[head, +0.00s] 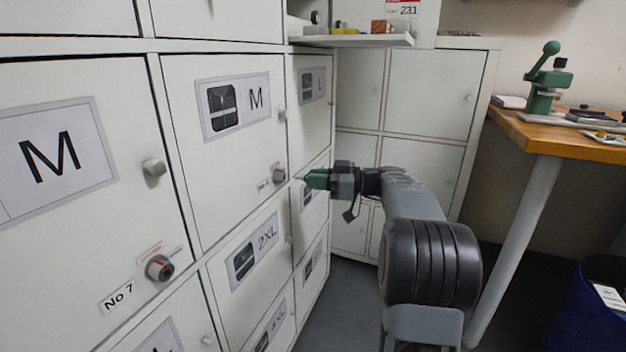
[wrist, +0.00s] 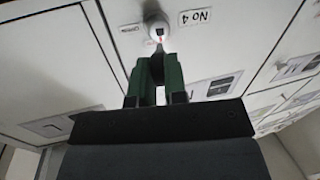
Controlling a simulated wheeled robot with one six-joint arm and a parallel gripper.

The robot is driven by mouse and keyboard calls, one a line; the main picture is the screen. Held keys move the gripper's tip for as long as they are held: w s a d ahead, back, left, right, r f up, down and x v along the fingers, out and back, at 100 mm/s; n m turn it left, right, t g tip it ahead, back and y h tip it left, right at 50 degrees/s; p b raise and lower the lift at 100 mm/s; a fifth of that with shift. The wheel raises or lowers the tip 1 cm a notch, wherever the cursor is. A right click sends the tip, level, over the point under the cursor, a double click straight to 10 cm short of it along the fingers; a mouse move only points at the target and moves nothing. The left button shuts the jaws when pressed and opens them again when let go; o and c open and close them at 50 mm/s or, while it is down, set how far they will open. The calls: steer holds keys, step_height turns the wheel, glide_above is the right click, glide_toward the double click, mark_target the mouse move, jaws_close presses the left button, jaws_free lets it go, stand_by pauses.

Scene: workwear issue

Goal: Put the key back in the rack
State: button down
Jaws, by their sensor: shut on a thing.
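My gripper (head: 313,179) reaches left toward the locker fronts. It also shows in the wrist view (wrist: 156,72), with its green jaws pointing at a round lock (wrist: 156,27) beside the "No 4" label. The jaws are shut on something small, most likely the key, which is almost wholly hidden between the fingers. In the wrist view the fingertips lie just below the lock; I cannot tell whether the held thing touches it. The same lock (head: 279,174) shows in the head view, on the upper M door. I cannot clearly make out a key rack.
Locker doors fill the left, with another lock (head: 159,268) by "No 7" and a round handle (head: 154,167) on the near door. A shelf (head: 350,41) with small items juts out above. A wooden bench (head: 553,137) with a green press (head: 546,84) stands right, a blue bin (head: 585,320) below.

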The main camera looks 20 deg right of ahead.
steer(key=shift+s+d, duration=0.35)
steer(key=shift+d, duration=0.1)
stand_by(0.6)
steer(key=s+a+f+p, duration=0.2)
steer(key=a+f, duration=0.4)
steer(key=f, duration=0.6)
steer(key=s+a+f+p, duration=0.2)
steer(key=a+f, duration=0.4)
steer(key=f, duration=0.7)
steer(key=shift+s+a+f+t, duration=0.2)
steer(key=shift+s+f+t, duration=0.1)
steer(key=shift+s, duration=0.2)
